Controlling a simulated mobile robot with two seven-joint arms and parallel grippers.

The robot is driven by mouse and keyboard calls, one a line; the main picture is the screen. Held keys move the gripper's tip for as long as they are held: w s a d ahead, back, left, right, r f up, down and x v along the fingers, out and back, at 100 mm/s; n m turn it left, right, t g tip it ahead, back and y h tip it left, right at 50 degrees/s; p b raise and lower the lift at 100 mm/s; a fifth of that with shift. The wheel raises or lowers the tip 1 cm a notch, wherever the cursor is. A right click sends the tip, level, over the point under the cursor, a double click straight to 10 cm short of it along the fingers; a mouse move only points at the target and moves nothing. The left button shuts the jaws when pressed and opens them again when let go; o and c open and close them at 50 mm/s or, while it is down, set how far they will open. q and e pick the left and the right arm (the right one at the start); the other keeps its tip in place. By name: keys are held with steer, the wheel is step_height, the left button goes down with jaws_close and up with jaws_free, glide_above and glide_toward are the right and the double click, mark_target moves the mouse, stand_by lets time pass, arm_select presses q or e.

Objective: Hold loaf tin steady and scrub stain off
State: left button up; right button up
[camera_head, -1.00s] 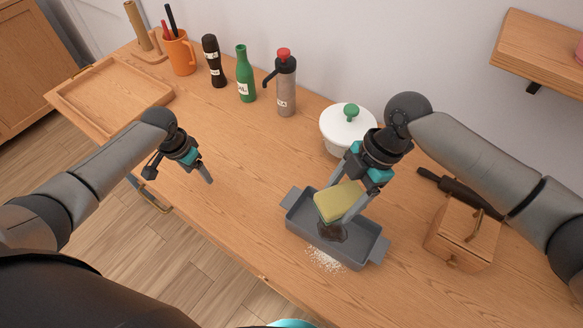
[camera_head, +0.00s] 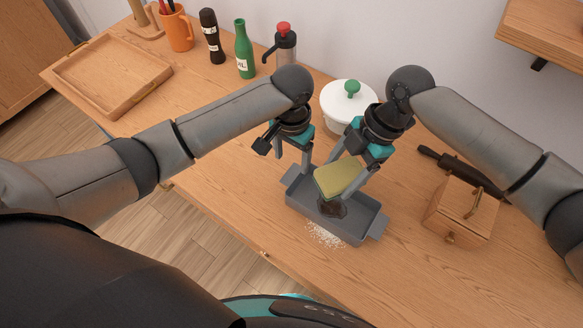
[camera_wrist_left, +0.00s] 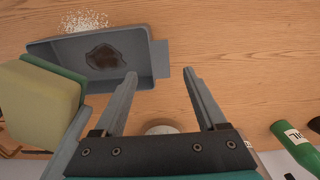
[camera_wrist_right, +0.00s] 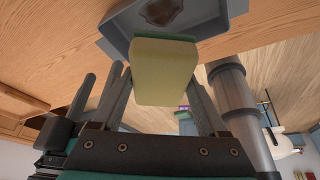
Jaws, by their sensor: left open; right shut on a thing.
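The grey loaf tin (camera_head: 369,222) sits on the counter with a dark brown stain (camera_head: 333,209) on its floor. The stain also shows in the left wrist view (camera_wrist_left: 105,57). My right gripper (camera_head: 348,180) is shut on a yellow sponge with a green underside (camera_head: 338,176), held over the tin by the stain. Whether the sponge touches the tin is unclear. My left gripper (camera_head: 318,165) is open at the tin's far left end. In the left wrist view, the tin's end handle (camera_wrist_left: 160,58) lies just beyond the gap between its fingertips (camera_wrist_left: 160,76).
White crumbs or powder (camera_head: 325,236) lie before the tin. A white lidded pot (camera_head: 347,107) stands behind. A wooden box (camera_head: 462,212) and a dark-handled item (camera_head: 455,165) are at right. Bottles (camera_head: 245,50) and a wooden tray (camera_head: 110,75) are at back left.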

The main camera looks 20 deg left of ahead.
mark_target(292, 174)
arm_select(q)
step_height(292, 174, down, 8)
steer(key=shift+r, duration=0.1)
steer(key=shift+c, duration=0.3)
jaws_close()
stand_by(0.5)
stand_by(0.7)
